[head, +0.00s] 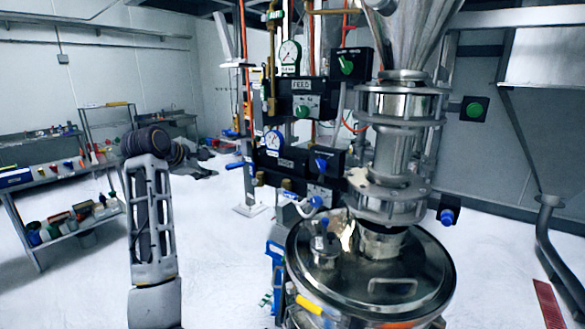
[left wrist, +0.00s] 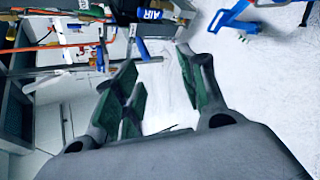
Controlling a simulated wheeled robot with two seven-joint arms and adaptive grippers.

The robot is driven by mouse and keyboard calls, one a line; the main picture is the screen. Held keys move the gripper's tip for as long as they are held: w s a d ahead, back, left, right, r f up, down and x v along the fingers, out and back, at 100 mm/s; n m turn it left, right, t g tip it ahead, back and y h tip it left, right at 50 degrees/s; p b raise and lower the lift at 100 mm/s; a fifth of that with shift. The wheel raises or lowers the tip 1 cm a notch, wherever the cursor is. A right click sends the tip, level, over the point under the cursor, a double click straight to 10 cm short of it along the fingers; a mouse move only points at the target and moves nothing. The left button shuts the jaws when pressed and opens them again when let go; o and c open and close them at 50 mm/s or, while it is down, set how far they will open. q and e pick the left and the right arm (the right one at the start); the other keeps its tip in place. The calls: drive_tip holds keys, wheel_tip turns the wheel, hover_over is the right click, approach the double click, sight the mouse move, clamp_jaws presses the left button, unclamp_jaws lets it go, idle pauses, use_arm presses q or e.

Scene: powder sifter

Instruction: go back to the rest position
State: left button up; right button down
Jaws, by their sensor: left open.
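My left arm (head: 152,225) rises at the left of the head view, upright, with its dark wrist end turned away from me. In the left wrist view my left gripper (left wrist: 158,58) is open, its green-padded fingers spread apart with nothing between them. The fingers point toward pipes and a blue AIR label, and white floor shows beyond. The steel powder sifter (head: 400,280) stands to the right of this arm, with a clear gap between them in the head view. My right gripper is in neither view.
A control panel with gauges, knobs and a FEED label (head: 307,84) stands left of the sifter's steel hopper (head: 415,35). A shelf cart (head: 75,226) with bottles is at the left. A curved grey pipe (head: 545,245) is at the right. White floor is open around the left arm.

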use_arm(q)
drive_tip(key=s+f+m+g+y, duration=0.15)
drive_tip(key=s+f+m, duration=0.45)
drive_tip(key=f, duration=0.9)
drive_tip(key=s+f+m+g+y, duration=0.15)
drive_tip(key=s+f+m, duration=0.25)
drive_tip(key=s+f, duration=0.75)
drive_tip(key=s+d+f+m+g, duration=0.25)
drive_tip(key=s+f+m, duration=0.35)
drive_tip(key=s+f, duration=0.5)
drive_tip(key=s+d+f+m+g, duration=0.1)
drive_tip(key=s+f+m+g, duration=0.2)
drive_tip(key=s+f+m, duration=0.75)
drive_tip(key=s+f+n+b, duration=0.1)
drive_tip(key=s+f+n, duration=0.15)
drive_tip(key=f, duration=1.35)
drive_tip(key=s+f+n+b, duration=0.15)
drive_tip(key=s+f, duration=0.25)
drive_tip(key=f, duration=1.2)
drive_tip(key=s+a+f+g, duration=0.1)
drive_tip(key=s+a+f, duration=0.1)
drive_tip(key=s+f, duration=0.8)
drive_tip(key=s+a+f+g, duration=0.1)
drive_tip(key=s+a+f, duration=0.1)
drive_tip(key=s+f, duration=0.8)
drive_tip(key=shift+s, duration=1.15)
